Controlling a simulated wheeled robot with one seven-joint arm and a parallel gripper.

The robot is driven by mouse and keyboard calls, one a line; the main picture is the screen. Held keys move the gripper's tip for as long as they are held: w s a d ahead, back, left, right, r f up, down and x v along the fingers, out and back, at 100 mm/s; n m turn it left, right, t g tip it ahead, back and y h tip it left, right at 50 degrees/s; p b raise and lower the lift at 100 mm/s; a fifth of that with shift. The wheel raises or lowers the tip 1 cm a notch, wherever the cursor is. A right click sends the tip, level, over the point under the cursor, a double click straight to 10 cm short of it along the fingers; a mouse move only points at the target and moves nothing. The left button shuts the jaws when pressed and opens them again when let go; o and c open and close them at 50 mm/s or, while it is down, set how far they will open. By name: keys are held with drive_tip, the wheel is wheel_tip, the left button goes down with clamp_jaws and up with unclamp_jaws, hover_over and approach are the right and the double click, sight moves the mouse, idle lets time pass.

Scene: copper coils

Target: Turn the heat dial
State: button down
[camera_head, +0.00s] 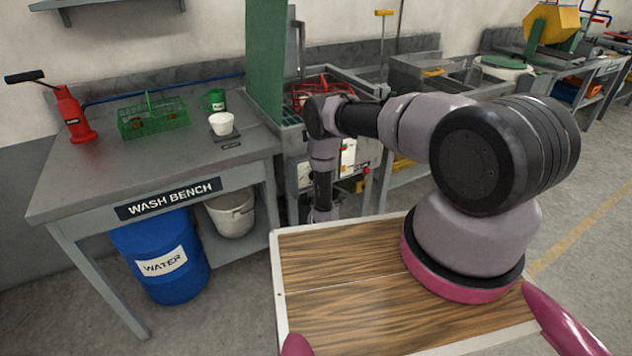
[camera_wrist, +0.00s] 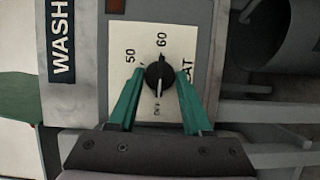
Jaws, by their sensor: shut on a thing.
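The heat dial (camera_wrist: 152,76) is a round black knob on a pale plate (camera_wrist: 124,55) marked 50 and 60, in the wrist view. Its white mark points down in the picture, towards the small OFF lettering. My gripper (camera_wrist: 160,82) has its two green fingers on either side of the knob, shut on it. The right finger covers part of the HEAT lettering. In the head view my arm reaches down to the front of the grey wash unit (camera_head: 292,150). The dial and fingers cannot be made out there.
A blue water drum (camera_head: 160,255) and a pale bucket (camera_head: 232,216) are below. Open floor lies at the right.

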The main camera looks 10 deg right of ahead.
idle(0.3)
drive_tip(key=shift+c, duration=1.7)
unclamp_jaws()
drive_tip(key=s, duration=1)
drive_tip(key=shift+s+a, duration=0.35)
drive_tip(key=shift+a, duration=0.1)
